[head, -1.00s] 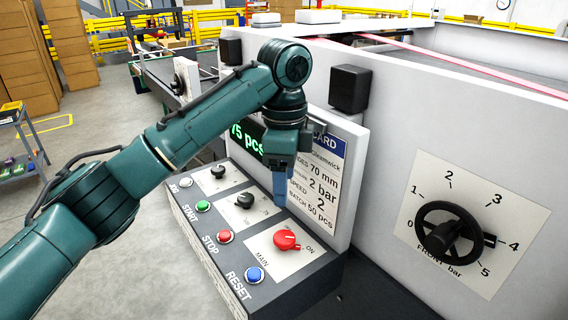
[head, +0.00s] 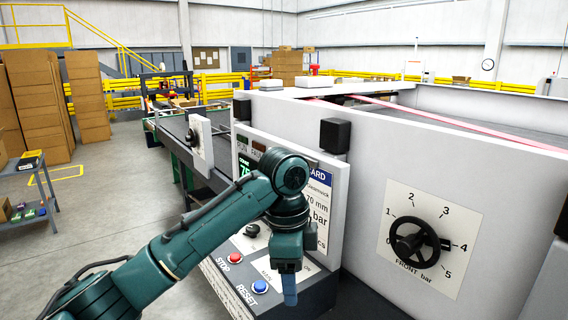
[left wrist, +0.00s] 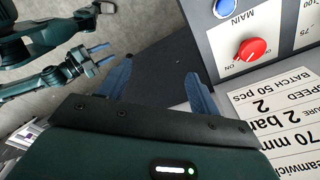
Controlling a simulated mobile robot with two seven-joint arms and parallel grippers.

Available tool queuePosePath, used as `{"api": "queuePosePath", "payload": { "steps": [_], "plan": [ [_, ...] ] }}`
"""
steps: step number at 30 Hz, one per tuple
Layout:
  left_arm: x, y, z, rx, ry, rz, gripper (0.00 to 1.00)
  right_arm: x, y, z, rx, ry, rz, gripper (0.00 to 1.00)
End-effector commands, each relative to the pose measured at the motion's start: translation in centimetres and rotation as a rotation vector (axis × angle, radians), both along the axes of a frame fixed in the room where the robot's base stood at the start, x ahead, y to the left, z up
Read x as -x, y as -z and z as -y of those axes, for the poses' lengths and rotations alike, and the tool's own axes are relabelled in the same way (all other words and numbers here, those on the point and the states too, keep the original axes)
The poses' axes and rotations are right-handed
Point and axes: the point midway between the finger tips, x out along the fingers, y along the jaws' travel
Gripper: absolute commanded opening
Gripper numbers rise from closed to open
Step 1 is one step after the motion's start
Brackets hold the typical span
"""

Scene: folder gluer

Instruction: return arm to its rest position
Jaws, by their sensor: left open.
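My left arm (head: 205,225), dark teal, comes in from the lower left in the head view. Its left gripper (head: 289,298) points down in front of the control panel, and one blue finger shows there. In the left wrist view the left gripper (left wrist: 158,85) has its two fingers wide apart, with nothing between them. The red MAIN knob (left wrist: 252,48) is to the right of the fingers, clear of them; in the head view the gripper hides it. My right gripper (left wrist: 102,54) shows small at the left of the wrist view, its blue fingers apart and empty.
The control panel has a red STOP button (head: 235,258) and a blue RESET button (head: 260,286) close to my left gripper. The pressure handwheel (head: 418,240) is on the machine wall at right. Open floor (head: 110,190) lies to the left.

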Motion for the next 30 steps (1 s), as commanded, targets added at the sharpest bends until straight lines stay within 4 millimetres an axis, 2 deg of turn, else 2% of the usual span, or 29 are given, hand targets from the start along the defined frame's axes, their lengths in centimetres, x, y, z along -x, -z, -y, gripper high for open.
{"api": "queuePosePath", "payload": {
  "steps": [1,8,14,20,24,30],
  "plan": [
    [0.6,1.6,0.2,0.026,-0.014,-0.012,0.63,-0.2,-0.1,0.0,0.001,0.0,0.003,0.36],
    [3.6,8.0,0.8,0.168,-0.157,-0.032,0.63,-0.5,-0.2,0.0,0.0,0.001,0.01,0.36],
    [7.2,13.6,-0.5,0.305,-0.411,-0.048,0.63,-0.2,-0.1,0.0,0.001,0.0,0.003,0.36],
    [11.3,18.2,-4.5,0.377,-0.737,-0.046,0.63,-0.1,-0.1,0.0,0.001,0.0,0.003,0.36],
    [14.8,20.8,-8.8,0.374,-0.985,-0.021,0.63,-0.1,-0.1,0.0,0.001,0.0,0.002,0.36],
    [19.6,22.6,-15.0,0.313,-1.263,0.049,0.63,-0.1,-0.1,0.0,0.0,0.001,0.002,0.36]
  ]
}}
